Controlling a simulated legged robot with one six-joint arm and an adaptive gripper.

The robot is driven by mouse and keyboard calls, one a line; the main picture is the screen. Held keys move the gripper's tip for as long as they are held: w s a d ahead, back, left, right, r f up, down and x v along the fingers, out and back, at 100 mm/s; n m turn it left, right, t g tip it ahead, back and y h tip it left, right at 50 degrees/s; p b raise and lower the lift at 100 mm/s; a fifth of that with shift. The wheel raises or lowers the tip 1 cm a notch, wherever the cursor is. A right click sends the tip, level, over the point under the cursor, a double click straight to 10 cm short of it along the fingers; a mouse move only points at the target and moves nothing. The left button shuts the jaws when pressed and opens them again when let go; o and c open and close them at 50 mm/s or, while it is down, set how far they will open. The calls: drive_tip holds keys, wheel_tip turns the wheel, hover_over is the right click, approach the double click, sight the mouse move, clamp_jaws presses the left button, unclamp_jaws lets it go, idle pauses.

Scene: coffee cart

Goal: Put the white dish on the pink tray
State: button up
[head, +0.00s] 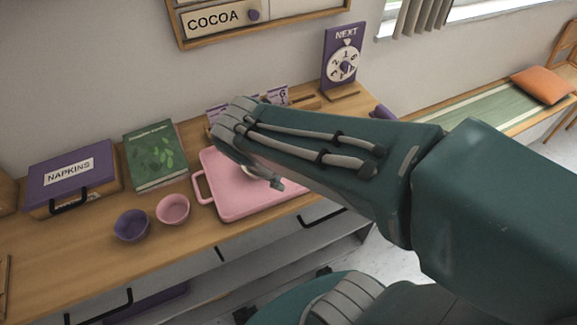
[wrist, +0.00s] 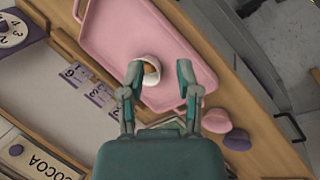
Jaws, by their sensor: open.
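The pink tray (head: 228,207) lies on the wooden counter under my gripper; it fills the upper middle of the wrist view (wrist: 120,35). The white dish (wrist: 153,79) is a small round piece with something brown inside. In the wrist view it appears on the tray, between my fingertips and nearer the left one. My gripper (wrist: 160,73) is open, with a visible gap between the right finger and the dish. In the head view my gripper (head: 247,160) is over the tray and hides most of the dish. I cannot tell whether a finger touches it.
A pink bowl (head: 173,209) and a purple bowl (head: 131,225) stand left of the tray. Behind them are a green book (head: 155,155) and a purple napkins box (head: 70,180). Number cards (wrist: 85,82) and a purple dial sign (head: 342,58) stand along the back. Counter front left is clear.

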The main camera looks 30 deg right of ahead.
drive_tip(key=s+r+m+t+y, duration=0.3)
drive_tip(key=r+m+y, duration=0.1)
drive_tip(key=m, duration=0.4)
drive_tip(key=shift+s+a+r, duration=0.25)
drive_tip(key=shift+s+r, duration=0.05)
drive_tip(key=shift+r, duration=0.6)
